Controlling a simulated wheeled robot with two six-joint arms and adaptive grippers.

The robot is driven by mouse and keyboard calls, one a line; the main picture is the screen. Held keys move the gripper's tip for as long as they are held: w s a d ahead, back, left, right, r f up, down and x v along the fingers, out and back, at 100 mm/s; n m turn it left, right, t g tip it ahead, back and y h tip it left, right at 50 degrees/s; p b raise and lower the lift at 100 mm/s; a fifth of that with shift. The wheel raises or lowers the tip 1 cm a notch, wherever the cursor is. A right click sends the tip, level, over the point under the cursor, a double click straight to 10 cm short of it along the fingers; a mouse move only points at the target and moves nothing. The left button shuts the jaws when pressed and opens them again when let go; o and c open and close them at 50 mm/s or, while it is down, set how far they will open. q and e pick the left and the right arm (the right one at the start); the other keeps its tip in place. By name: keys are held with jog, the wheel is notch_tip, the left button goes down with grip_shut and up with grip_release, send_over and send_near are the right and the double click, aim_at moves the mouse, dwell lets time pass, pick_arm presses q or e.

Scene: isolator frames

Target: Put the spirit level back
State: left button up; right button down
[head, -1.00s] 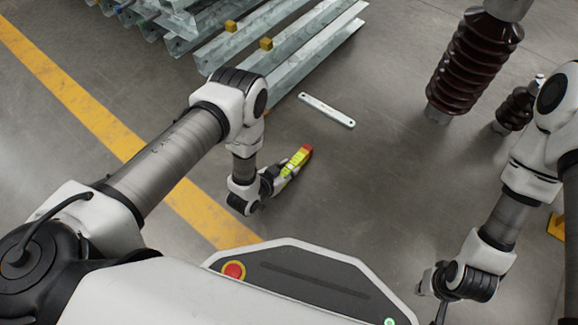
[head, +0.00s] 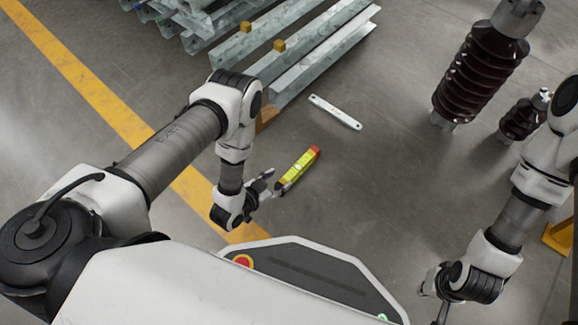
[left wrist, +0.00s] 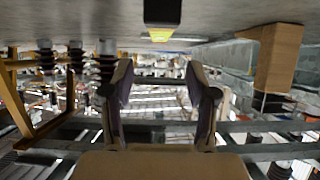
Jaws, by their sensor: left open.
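The spirit level (head: 301,166) is a yellow-green bar with a red far end, lying on the grey floor in the head view. In the left wrist view its near end (left wrist: 161,14) shows dark at the top edge, with yellow beyond. My left gripper (head: 272,183) is just left of the level's near end, its fingers spread. In the left wrist view the two fingers (left wrist: 160,88) stand apart with nothing between them. Whether a finger touches the level is unclear. My right gripper (head: 432,284) is low at the right, far from the level; its fingers are hard to make out.
A pale metal strip with end holes (head: 335,112) lies beyond the level. Stacked galvanised beams (head: 325,50) with yellow blocks lie at the back. Brown ribbed insulators (head: 480,70) stand at the right. A yellow line (head: 95,95) crosses the left floor. Floor right of the level is clear.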

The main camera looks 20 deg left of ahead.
pick_arm(q)
jog(key=shift+v, duration=1)
pick_arm(e)
jog(key=shift+r, duration=0.45)
pick_arm(q)
jog(key=s+a+r+n+g+y, duration=0.2)
jog(key=s+a+r+g, duration=0.1)
jog(key=s+r+g, duration=0.4)
jog(key=s+a+r+n+g+y, duration=0.25)
jog(key=s+g, duration=0.25)
jog(key=s, duration=0.4)
notch_tip(320, 180, up, 45)
jog(key=p, duration=4.6)
jog(key=shift+s+r, duration=0.15)
jog(key=shift+r, duration=0.05)
pick_arm(e)
notch_tip(320, 180, up, 46)
pick_arm(q)
jog(key=shift+a, duration=0.1)
pick_arm(e)
jog(key=shift+f, duration=0.15)
